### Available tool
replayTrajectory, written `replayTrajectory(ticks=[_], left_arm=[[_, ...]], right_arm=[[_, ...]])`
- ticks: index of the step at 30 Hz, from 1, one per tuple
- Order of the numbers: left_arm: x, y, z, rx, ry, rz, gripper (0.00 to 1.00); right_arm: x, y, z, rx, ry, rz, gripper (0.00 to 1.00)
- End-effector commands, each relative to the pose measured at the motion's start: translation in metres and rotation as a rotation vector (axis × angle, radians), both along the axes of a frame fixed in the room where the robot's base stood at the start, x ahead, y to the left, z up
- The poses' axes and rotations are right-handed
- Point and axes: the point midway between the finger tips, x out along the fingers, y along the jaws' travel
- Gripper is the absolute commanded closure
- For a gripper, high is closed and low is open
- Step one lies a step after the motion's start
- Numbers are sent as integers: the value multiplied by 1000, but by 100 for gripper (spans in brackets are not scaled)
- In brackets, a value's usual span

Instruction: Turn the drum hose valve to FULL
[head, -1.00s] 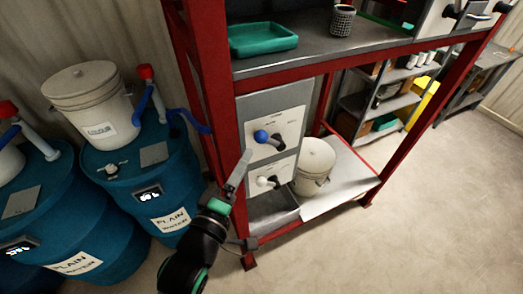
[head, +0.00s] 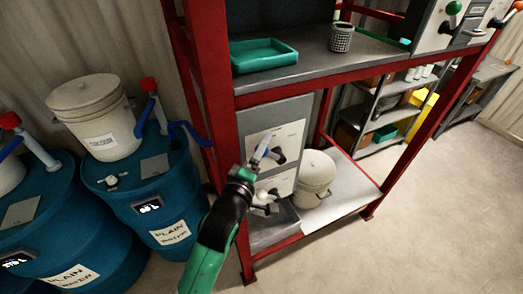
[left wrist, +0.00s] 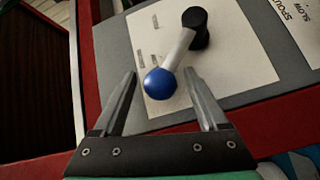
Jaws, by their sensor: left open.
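A valve lever with a blue ball knob (left wrist: 163,83) and a black hub sits on a white plate on a grey panel (left wrist: 228,20). My left gripper (head: 262,150) is in front of this valve. In the left wrist view the open fingers of my left gripper (left wrist: 163,75) lie on either side of the knob, with gaps to both. Marks on the plate are too small to read. My right gripper is not in view.
A second valve is just below, partly covered by my gripper. A red rack post (head: 222,100) stands close left. A white bucket (head: 316,178) is to the right. Blue drums (head: 160,205) stand left. A teal tray (head: 263,54) sits on the shelf above. The floor at right is clear.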

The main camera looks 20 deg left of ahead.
Motion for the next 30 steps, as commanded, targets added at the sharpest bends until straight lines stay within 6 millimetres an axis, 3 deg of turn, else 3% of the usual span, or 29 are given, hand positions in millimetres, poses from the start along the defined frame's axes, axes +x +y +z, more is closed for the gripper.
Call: replayTrajectory(ticks=[6,18,30], left_arm=[[0,0,0,0,0,0,26],[0,0,0,1,0,0,98],[0,0,0,1,0,0,100]], right_arm=[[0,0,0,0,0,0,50],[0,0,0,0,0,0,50],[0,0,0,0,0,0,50]])
